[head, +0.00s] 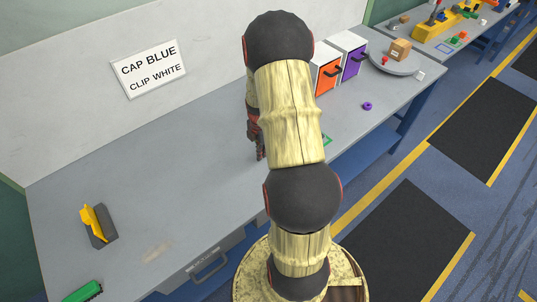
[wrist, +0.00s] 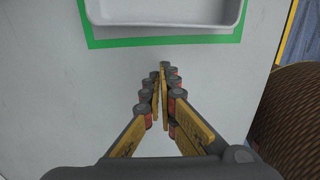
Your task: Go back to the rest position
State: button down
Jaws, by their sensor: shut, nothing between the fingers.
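My gripper (wrist: 161,72) is shut and empty, with its fingertips together, in the wrist view. It points down over the grey bench (wrist: 80,110). In front of its tips lies a green outlined square (wrist: 160,41) with a white tray (wrist: 165,22) inside it, cut off by the top edge of the picture. In the head view my gripper (head: 259,153) shows partly behind my arm, above the bench. My arm hides much of the middle of the bench there, including most of the green outline.
A white sign (head: 149,69) reads "CAP BLUE CLIP WHITE". Orange (head: 327,75) and purple (head: 353,63) fronted boxes, a purple ring (head: 367,106) and a round grey stand (head: 396,63) are at the right. A yellow and dark piece (head: 98,226) and a green block (head: 83,291) lie at the left.

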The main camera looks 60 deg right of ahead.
notch_tip(320, 180, up, 8)
jog(key=shift+w+d+p, duration=0.15)
jog(key=shift+w+p, duration=0.05)
jog(key=shift+p, duration=0.2)
jog(key=s+a+r+m+t+b, duration=0.2)
jog(key=a+r+m, duration=0.3)
jog(key=a, duration=0.6)
jog(key=s+a+r+m+t+b, duration=0.1)
jog(key=s+a+r+m+b, duration=0.2)
jog(key=a+r, duration=0.5)
jog(key=s+a+r+m+t+b, duration=0.2)
jog(key=s+a+r+m, duration=0.2)
jog(key=a, duration=1.2)
notch_tip(320, 180, up, 3)
jog(key=m, duration=0.2)
jog(key=shift+r+m+t, duration=0.2)
jog(key=shift+m+t, duration=0.1)
jog(key=shift+m, duration=0.1)
jog(key=shift+s, duration=0.1)
